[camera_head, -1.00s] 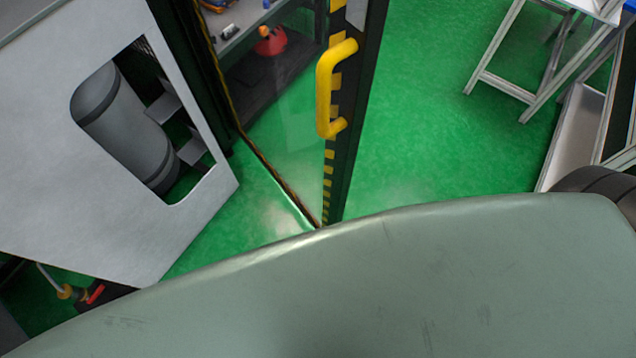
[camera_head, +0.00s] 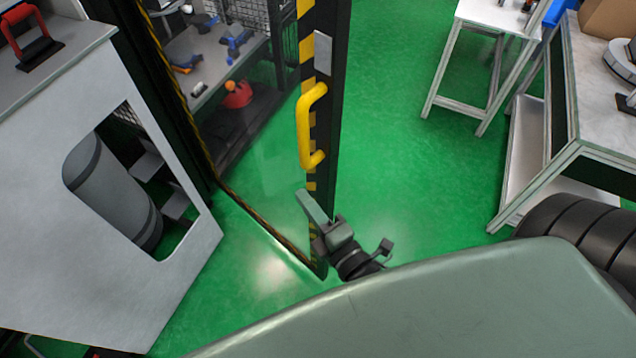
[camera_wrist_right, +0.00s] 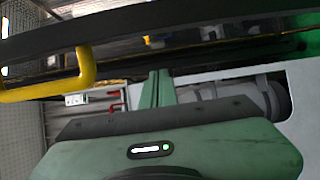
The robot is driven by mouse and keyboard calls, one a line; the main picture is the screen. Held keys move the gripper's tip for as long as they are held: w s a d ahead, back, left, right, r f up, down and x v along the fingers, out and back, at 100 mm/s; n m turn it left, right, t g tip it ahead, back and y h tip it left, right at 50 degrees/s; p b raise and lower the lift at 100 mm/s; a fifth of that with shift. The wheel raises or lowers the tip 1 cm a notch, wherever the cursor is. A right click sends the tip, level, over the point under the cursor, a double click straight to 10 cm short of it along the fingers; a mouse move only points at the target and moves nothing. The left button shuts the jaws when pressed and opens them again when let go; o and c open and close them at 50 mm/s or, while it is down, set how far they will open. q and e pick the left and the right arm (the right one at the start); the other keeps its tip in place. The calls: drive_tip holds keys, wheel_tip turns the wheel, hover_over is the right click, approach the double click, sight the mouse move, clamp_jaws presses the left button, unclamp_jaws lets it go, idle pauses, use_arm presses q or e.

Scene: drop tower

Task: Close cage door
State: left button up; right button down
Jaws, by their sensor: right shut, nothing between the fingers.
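The cage door (camera_head: 262,165) is a clear panel with a dark frame edge striped yellow and black. A yellow handle (camera_head: 304,125) sits on that edge; it also shows at the left of the right wrist view (camera_wrist_right: 85,75). The door stands out at an angle over the green floor. My right gripper (camera_head: 305,200) is shut and empty, just below the handle in the head view and in front of the door edge. I cannot tell whether it touches the door. Its fingers (camera_wrist_right: 157,88) point toward the dark door frame in the wrist view. My left gripper is not in view.
A grey machine panel (camera_head: 60,210) with a cut-out stands at left. Behind the door is a bench (camera_head: 205,75) with tools and a red object (camera_head: 238,95) below. White-framed tables (camera_head: 470,60) stand at right. Green floor (camera_head: 410,190) is clear between.

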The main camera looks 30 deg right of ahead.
sight(319, 188)
drive_tip(key=shift+w+d+p, duration=0.15)
drive_tip(key=shift+w+d, duration=0.15)
drive_tip(key=shift+d, duration=0.35)
drive_tip(key=shift+w+d+p, duration=0.2)
drive_tip(key=shift+w+d, duration=0.1)
drive_tip(key=shift+d, duration=0.3)
drive_tip(key=shift+w+d+p, duration=0.15)
drive_tip(key=shift+w+d, duration=0.15)
drive_tip(key=shift+d, duration=0.35)
drive_tip(key=shift+d, duration=0.1)
